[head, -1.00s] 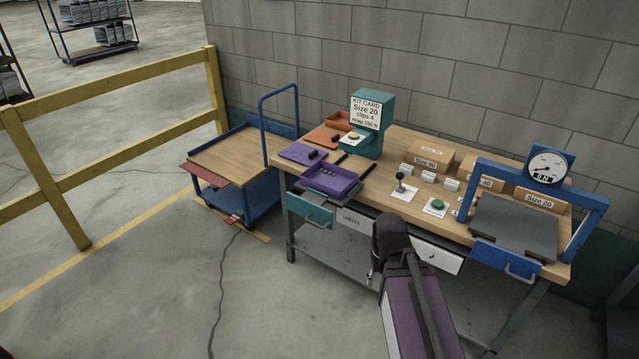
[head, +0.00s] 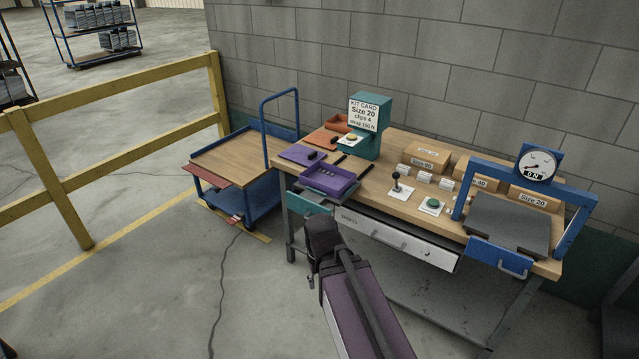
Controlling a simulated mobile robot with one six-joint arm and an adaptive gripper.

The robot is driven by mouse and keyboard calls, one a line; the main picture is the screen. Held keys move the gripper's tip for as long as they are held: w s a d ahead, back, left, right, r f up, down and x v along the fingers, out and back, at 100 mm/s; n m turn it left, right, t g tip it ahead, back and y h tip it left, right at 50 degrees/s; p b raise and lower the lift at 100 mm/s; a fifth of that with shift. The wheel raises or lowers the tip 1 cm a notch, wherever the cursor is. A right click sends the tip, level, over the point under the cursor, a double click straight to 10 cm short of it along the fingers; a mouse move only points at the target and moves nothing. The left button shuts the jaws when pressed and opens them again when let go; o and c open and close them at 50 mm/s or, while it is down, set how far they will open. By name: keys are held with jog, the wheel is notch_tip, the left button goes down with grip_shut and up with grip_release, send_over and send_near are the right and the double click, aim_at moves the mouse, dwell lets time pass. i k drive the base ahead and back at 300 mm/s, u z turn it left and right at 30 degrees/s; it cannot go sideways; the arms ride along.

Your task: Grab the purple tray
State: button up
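The purple tray (head: 334,190) sits on the left front part of the wooden workbench (head: 395,208), close to the front edge. It is shallow, with raised walls, and a few small dark marks or items show inside, too small to name. Black bars stick out near its right back side. My arm reaches up from the bottom of the picture, and its dark end is in front of the bench, below and apart from the tray. No gripper fingers show, so I see nothing held.
A flat purple panel (head: 296,153) and orange trays (head: 337,122) lie behind the tray. A teal kit-card stand (head: 371,143) is to the right. A blue cart (head: 238,160) stands left of the bench. A blue frame (head: 585,217) stands at the right end.

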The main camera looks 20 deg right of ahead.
aim_at(333, 181)
jog(key=z, duration=0.05)
jog(key=i, duration=1)
jog(key=u, duration=0.05)
